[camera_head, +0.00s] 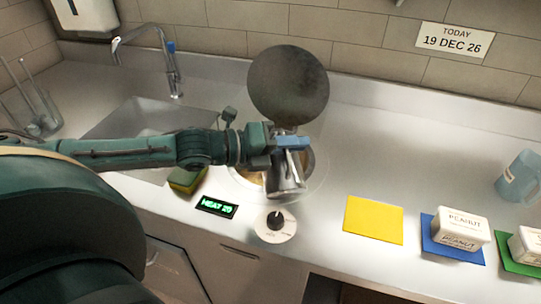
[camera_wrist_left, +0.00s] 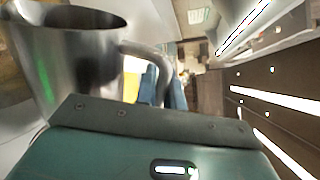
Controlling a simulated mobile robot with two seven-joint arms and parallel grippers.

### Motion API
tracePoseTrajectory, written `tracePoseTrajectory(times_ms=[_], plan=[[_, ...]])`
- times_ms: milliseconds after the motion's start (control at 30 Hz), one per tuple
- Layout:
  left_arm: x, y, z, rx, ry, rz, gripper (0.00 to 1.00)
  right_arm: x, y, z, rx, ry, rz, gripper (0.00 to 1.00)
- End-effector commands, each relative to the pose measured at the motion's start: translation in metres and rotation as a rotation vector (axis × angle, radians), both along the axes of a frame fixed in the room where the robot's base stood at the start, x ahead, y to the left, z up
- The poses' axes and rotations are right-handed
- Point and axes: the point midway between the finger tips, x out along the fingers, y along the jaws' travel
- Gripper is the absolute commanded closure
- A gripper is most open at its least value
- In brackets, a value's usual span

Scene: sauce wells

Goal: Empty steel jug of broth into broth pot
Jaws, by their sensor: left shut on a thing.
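My left gripper (camera_head: 291,142) is shut on the steel jug (camera_head: 287,179) by its handle, above the front part of the round broth pot (camera_head: 247,172). The jug looks somewhat tilted in the head view; I cannot tell whether anything runs from it. Brownish-yellow content shows in the pot, partly hidden by the jug and my arm. A round dark lid (camera_head: 288,86) stands up behind the pot. In the left wrist view the jug (camera_wrist_left: 85,65) shows large, its mouth in view and its inside dark; the broth level cannot be told. My right gripper is not in view.
In front are a HEAT display (camera_head: 217,207) and a knob (camera_head: 275,225). A sponge (camera_head: 186,181) lies by the sink (camera_head: 120,118). To the right are a bare yellow mat (camera_head: 373,220), white tubs (camera_head: 459,228) on coloured mats, and a blue jug (camera_head: 519,177). The counter behind the yellow mat is clear.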

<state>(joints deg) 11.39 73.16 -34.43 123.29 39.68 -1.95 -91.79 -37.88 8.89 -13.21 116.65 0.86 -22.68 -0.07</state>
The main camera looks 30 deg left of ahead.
Motion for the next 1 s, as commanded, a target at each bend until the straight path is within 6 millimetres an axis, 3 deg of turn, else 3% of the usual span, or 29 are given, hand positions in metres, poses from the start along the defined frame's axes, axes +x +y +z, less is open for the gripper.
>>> tracePoseTrajectory(times_ms=[667, 1000], plan=[[0.012, 0.009, 0.006, -0.097, 0.097, 0.0, 1.0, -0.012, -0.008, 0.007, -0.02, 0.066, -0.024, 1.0], [0.025, 0.02, 0.002, -0.148, 0.149, 0.002, 1.0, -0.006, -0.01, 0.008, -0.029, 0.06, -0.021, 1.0]])
